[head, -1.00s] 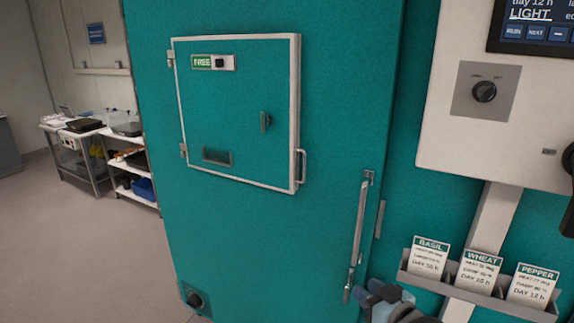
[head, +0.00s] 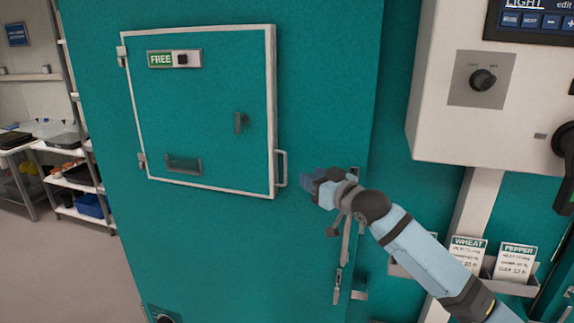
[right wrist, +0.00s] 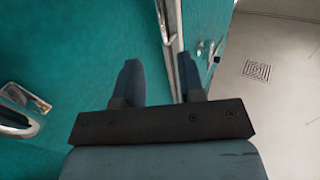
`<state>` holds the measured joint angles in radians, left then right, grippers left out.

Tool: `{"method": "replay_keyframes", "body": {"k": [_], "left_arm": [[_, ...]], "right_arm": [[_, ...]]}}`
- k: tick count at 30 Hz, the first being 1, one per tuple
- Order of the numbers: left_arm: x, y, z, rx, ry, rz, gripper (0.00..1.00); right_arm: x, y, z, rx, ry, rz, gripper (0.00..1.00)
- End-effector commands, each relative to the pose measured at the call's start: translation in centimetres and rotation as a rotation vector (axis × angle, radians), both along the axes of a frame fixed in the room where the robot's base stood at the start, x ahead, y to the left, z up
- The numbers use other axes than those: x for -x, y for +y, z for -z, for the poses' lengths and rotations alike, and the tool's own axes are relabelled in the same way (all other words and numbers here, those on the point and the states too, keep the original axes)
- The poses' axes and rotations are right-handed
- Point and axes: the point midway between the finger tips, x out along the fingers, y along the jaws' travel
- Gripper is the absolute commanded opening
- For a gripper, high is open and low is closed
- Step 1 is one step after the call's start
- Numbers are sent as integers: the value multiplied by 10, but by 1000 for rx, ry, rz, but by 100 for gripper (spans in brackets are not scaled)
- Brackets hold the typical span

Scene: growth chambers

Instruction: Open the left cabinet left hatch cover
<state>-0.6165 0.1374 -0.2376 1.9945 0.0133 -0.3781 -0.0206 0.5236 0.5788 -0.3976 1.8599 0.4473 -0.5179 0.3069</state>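The hatch cover (head: 210,120) is a teal square panel with a white frame on the teal cabinet door (head: 300,60). It appears shut. It has hinges on its left side, a small dark latch (head: 240,122) and a pale bar handle (head: 281,168) at its lower right edge. My right gripper (head: 309,181) is just right of this handle, apart from it in the picture. In the right wrist view its two fingers (right wrist: 158,82) stand apart with nothing held, and a pale edge runs up between and beyond them. My left gripper is not in view.
A long door handle (head: 345,250) hangs partly behind my right arm. A white control box (head: 440,110) with a knob is at the right, above a card holder (head: 515,288). Shelves (head: 75,180) stand at the far left. Floor at lower left is clear.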

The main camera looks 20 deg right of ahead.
Motion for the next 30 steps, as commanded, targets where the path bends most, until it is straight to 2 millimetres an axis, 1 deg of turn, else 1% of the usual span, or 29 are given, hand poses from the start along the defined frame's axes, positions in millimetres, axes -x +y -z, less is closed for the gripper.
{"method": "replay_keyframes", "body": {"k": [1,6,9,12,18,26,27,28,29,30], "left_arm": [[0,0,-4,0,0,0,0],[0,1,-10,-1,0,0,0],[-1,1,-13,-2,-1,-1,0],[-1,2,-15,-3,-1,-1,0],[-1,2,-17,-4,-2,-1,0],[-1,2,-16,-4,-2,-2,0],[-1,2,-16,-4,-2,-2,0],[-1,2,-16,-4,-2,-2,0],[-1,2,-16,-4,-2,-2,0],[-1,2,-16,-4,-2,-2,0]], "right_arm": [[-12,5,-4,-1,-1,0,36],[-45,19,-3,-1,1,0,36],[-62,26,-2,0,0,0,36],[-74,31,-2,-1,1,-1,36],[-86,36,0,0,1,-1,36],[-87,36,0,0,1,-1,36],[-87,36,0,0,1,-1,31],[-87,36,0,0,1,-1,25],[-87,36,0,0,1,-1,18],[-87,36,0,0,1,-1,8]]}}
